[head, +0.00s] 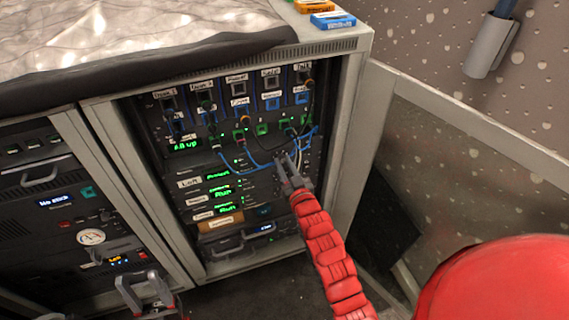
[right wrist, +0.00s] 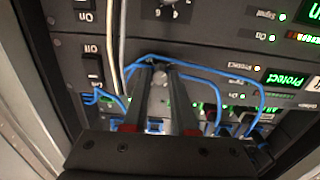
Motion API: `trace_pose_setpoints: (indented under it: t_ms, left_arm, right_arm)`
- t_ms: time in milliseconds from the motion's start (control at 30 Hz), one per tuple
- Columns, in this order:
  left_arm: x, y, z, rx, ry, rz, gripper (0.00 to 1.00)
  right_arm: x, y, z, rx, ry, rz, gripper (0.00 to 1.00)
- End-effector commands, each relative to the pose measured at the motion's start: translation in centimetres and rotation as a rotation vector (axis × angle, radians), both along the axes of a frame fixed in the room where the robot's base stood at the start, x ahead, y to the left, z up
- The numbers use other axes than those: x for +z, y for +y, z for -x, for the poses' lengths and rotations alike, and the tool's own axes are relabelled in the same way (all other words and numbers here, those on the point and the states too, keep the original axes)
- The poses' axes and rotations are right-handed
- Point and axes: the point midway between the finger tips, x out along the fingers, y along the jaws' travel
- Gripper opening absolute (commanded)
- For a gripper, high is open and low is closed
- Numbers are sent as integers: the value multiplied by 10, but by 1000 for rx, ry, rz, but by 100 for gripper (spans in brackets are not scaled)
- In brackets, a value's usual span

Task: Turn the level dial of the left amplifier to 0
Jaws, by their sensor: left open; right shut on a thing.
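The left amplifier, with its "Left" label (head: 189,183) and green display (head: 218,176), is the top one of several stacked units in the open rack. My right gripper (head: 283,160) reaches in at the right end of this unit. In the right wrist view its two fingers are shut around a small grey knob (right wrist: 160,77), which appears to be this amplifier's level dial. The fingers hide most of the dial, and I cannot read its setting. My left gripper (head: 146,287) is open and empty, low in front of the left rack.
Blue cables (right wrist: 205,78) hang beside my right fingers, and a pale cable (right wrist: 112,45) runs past them. A rocker switch (right wrist: 92,66) is close by. Another numbered dial (right wrist: 172,8) is at the top edge. The open rack door (head: 470,125) stands at the right.

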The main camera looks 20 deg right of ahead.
Motion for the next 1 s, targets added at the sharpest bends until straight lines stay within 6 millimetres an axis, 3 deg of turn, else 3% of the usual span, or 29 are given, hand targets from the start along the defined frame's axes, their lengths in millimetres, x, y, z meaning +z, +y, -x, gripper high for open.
trace_pose_setpoints:
  t_ms: [367, 400, 567, 867, 1000]
  left_arm:
    - [0, 0, 0, 0, 0, 0, 50]
    - [0, 0, 0, 0, 0, 0, 50]
    - [0, 0, 0, 0, 0, 0, 50]
    - [0, 0, 0, 0, 0, 0, 50]
    - [3, 0, 0, 0, 0, 0, 50]
  right_arm:
    - [-1, 0, 0, 0, 3, 5, 0]
    - [-1, 0, 0, 0, 3, 5, 29]
    - [-1, 0, 0, 0, 2, 4, 56]
    - [-1, 0, 1, 0, 2, 4, 56]
    - [-2, -1, 13, 0, 5, 4, 56]
